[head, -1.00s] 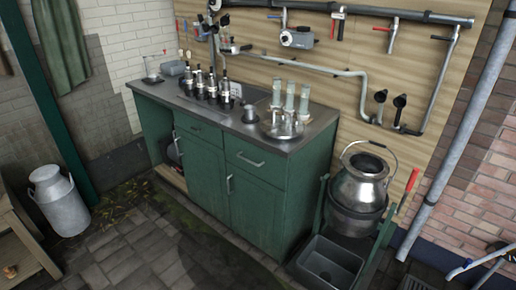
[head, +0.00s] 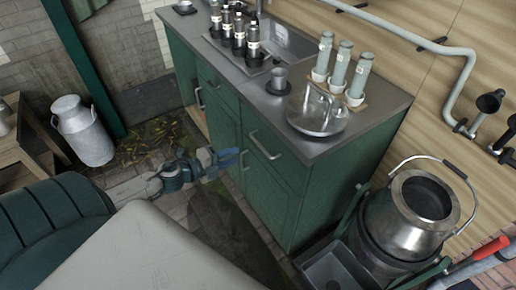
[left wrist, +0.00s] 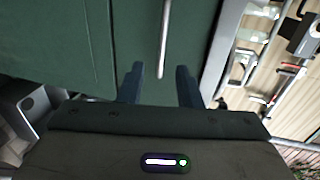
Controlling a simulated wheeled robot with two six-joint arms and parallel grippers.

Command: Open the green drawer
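The green cabinet has a right drawer (head: 270,155) under the countertop, with a metal bar handle (head: 265,146). This drawer looks shut. A smaller left drawer (head: 216,88) is also in its front and looks shut. My left gripper (head: 238,159) is in front of the cabinet, left of the right drawer's handle. In the left wrist view its two dark fingers (left wrist: 158,84) are open and apart. A metal bar handle (left wrist: 164,40) on a green front appears ahead, its near end between the fingers in the picture. I cannot tell whether they touch. My right gripper is not in view.
A metal churn (head: 418,208) and a dark bin (head: 335,268) stand right of the cabinet. A milk can (head: 82,130) stands at the left.

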